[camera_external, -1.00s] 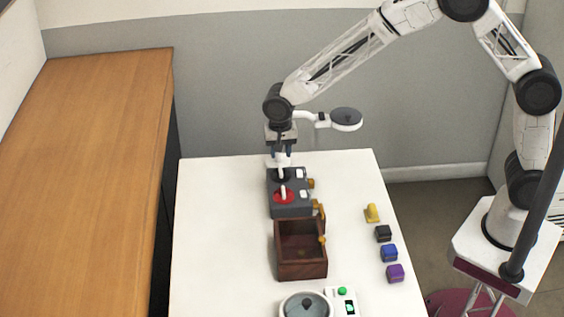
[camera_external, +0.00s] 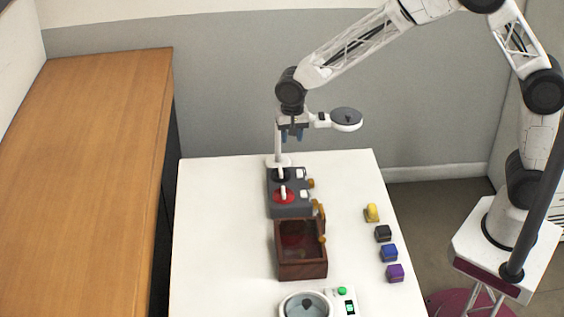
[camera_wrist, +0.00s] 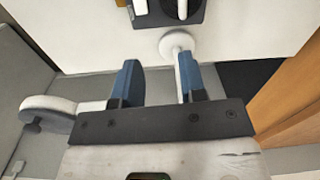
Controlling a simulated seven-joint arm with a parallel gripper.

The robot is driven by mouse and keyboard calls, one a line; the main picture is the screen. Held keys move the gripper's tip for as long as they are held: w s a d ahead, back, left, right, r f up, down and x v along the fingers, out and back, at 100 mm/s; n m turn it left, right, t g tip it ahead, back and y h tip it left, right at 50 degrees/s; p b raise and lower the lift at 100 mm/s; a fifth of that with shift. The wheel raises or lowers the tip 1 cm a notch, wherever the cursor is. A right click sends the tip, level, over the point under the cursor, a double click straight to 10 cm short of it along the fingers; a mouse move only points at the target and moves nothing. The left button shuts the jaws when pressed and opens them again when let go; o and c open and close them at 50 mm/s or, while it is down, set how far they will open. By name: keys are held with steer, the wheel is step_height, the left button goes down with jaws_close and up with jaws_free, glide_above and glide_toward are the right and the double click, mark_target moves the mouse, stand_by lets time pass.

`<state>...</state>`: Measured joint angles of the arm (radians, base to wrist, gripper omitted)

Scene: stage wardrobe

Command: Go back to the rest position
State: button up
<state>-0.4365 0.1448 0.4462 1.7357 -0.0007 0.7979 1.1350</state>
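My gripper (camera_external: 291,136) is above the far end of the white table (camera_external: 225,230), pointing down, with its blue fingers apart and nothing gripped between them. In the wrist view my gripper (camera_wrist: 158,64) shows both fingers spread. A white post (camera_external: 278,138) with a round foot stands upright just left of my gripper in the external view. The post's round foot (camera_wrist: 176,43) shows beyond the fingers in the wrist view, with the post running close by the right finger. I cannot tell whether they touch.
A grey box (camera_external: 291,211) with red and black discs is in front of the post. An open brown box (camera_external: 302,271), a round-topped device (camera_external: 305,305), and yellow (camera_external: 372,213), black (camera_external: 383,233), blue (camera_external: 390,253) and purple (camera_external: 395,273) pieces are nearer. A wooden counter (camera_external: 90,160) is left.

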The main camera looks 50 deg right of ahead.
steer(key=s+d+r+n+t, duration=0.1)
steer(key=s+d+r+n, duration=0.1)
steer(key=s+d+r, duration=0.7)
steer(key=s+d+r+n, duration=0.2)
steer(key=s+d+r, duration=0.55)
steer(key=d, duration=0.35)
steer(key=s+d+r+n, duration=0.1)
steer(key=s+d, duration=0.3)
steer(key=s, duration=0.4)
steer(key=s+d+r+n+t, duration=0.1)
steer(key=s+d, duration=0.3)
steer(key=s, duration=0.3)
steer(key=s+d+r+n, duration=0.1)
steer(key=s+d, duration=0.4)
steer(key=s, duration=0.3)
steer(key=shift+s+n, duration=0.3)
steer(key=shift+n, duration=0.1)
